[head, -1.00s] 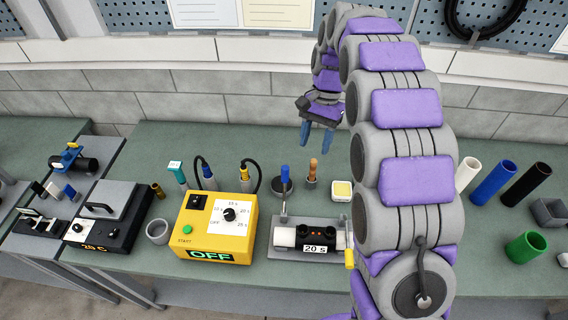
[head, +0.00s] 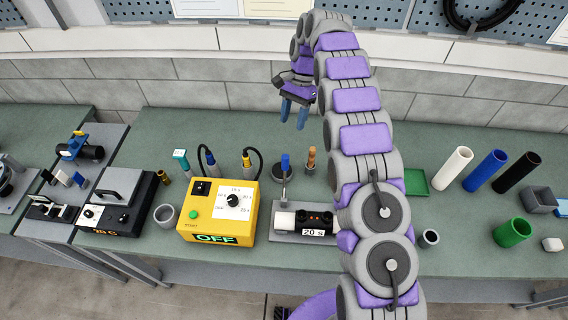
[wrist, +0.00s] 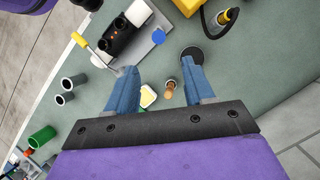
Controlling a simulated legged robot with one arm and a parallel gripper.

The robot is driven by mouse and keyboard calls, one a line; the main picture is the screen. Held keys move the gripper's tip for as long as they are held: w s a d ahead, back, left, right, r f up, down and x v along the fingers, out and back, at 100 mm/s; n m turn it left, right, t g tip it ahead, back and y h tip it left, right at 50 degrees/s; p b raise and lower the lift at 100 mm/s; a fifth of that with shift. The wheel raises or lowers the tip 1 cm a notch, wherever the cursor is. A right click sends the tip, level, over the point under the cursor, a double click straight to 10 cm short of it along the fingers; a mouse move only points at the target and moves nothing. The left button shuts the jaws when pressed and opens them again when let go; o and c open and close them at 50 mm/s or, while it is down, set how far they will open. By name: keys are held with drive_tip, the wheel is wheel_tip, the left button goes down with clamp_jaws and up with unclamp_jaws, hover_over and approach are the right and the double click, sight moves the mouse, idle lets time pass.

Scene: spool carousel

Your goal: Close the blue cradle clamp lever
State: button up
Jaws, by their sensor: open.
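A blue cradle clamp (head: 72,147) holds a dark cylinder (head: 93,153) on a grey plate at the far left of the bench in the head view. Its lever is too small to make out there, and the cradle does not show in the wrist view. My gripper (head: 293,118) is raised over the back of the bench, well to the right of the cradle and apart from it. Its two blue fingers, also seen in the wrist view (wrist: 159,67), are spread with nothing held between them.
A yellow timer box (head: 222,212) reading OFF and a grey-lidded black unit (head: 117,200) stand between the cradle and my gripper. Cabled plugs stand behind the timer. A "20 S" device (head: 304,224) is below my gripper. Several tubes stand at the right.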

sight(286, 156)
drive_tip(key=b+x, duration=0.1)
drive_tip(key=x, duration=1.5)
drive_tip(key=shift+f, duration=0.1)
drive_tip(key=shift+c, duration=0.3)
clamp_jaws()
